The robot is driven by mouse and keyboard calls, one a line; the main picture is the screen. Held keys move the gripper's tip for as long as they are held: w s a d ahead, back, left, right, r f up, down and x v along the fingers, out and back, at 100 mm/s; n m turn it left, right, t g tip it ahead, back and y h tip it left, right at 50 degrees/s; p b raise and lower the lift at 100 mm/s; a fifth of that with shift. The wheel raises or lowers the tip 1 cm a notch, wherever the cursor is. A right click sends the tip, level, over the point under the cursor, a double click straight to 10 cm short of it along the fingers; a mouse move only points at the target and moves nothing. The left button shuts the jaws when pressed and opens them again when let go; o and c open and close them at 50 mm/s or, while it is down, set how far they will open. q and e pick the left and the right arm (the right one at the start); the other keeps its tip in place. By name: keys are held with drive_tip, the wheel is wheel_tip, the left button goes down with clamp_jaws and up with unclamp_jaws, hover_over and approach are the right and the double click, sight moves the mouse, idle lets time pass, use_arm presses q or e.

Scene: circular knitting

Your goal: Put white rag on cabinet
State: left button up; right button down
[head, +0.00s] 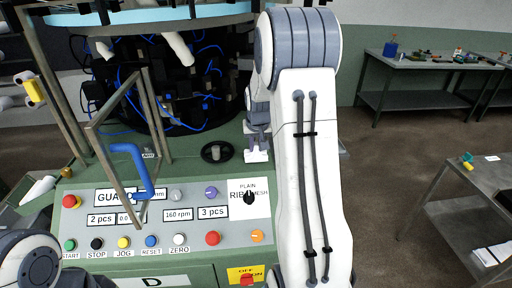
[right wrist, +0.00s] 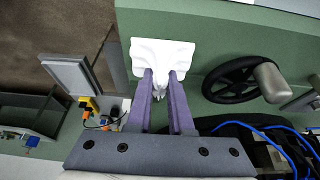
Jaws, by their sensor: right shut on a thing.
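The white rag (right wrist: 152,52) is pinched between the two purple-grey fingers of my right gripper (right wrist: 163,78). It is spread flat beyond the fingertips and bunched between them. In the head view, the rag (head: 257,156) shows as a small white patch below my right gripper (head: 257,138), over the right part of the green machine top (head: 228,172). I cannot tell whether it rests on that surface or hangs just above it. No separate cabinet can be picked out for certain; the green machine body is box-like. My left gripper is out of view.
A black handwheel (right wrist: 243,79) is right of the rag in the wrist view. A control panel with several buttons (head: 212,238) and a blue-handled guard frame (head: 128,152) are in front. Grey worktables (head: 425,66) stand at the right, with open floor between.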

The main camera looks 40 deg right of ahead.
drive_tip(key=shift+f, duration=0.8)
drive_tip(key=shift+f, duration=0.25)
drive_tip(key=c, duration=0.8)
unclamp_jaws()
drive_tip(key=shift+r, duration=0.1)
